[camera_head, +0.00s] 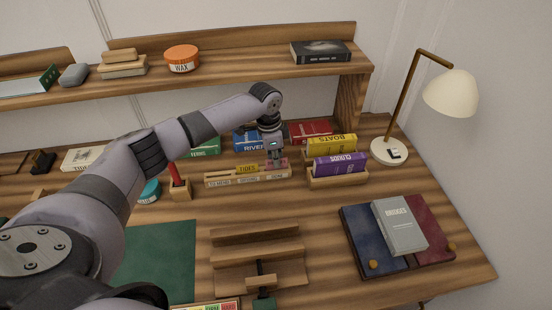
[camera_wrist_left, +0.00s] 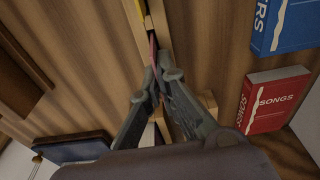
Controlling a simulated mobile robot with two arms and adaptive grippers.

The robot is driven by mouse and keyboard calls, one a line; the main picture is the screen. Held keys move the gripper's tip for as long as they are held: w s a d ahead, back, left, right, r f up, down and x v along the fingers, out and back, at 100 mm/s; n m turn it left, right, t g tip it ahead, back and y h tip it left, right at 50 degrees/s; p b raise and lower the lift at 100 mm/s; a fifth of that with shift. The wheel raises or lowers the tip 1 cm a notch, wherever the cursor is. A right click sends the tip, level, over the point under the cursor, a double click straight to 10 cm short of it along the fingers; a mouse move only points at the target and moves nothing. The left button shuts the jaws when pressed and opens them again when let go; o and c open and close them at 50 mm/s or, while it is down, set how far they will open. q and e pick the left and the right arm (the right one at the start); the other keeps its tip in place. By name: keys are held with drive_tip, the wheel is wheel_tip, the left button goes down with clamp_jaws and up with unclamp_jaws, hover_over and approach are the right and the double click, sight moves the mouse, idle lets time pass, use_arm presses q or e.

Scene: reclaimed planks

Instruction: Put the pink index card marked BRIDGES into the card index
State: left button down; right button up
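The card index (camera_head: 247,178), a long narrow wooden box with white labels on its front, stands on the desk. A yellow card (camera_head: 246,168) stands in it. The pink card (camera_head: 284,163) is at the box's right end, mostly hidden by my left gripper (camera_head: 275,162); its lettering cannot be read. In the left wrist view the pink card (camera_wrist_left: 152,50) shows as a thin edge between the fingertips of my left gripper (camera_wrist_left: 154,85), which are closed on it over the box. How deep the card sits in the box cannot be told. My right gripper is not in view.
A wooden holder (camera_head: 322,181) with yellow and purple books stands close right of the index. A pen block (camera_head: 180,190) stands at its left. Blue and red books stand behind. A wooden stand (camera_head: 258,250) is in front; a grey BRIDGES book (camera_head: 399,228) lies at right.

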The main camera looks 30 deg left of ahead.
use_arm(q)
drive_tip(key=c, duration=2.4)
unclamp_jaws()
drive_tip(key=shift+f, duration=0.55)
drive_tip(key=c, duration=1.7)
unclamp_jaws()
drive_tip(key=r, duration=0.8)
drive_tip(key=s+a+r, duration=0.1)
drive_tip(key=r, duration=0.3)
drive_tip(key=shift+a, duration=0.1)
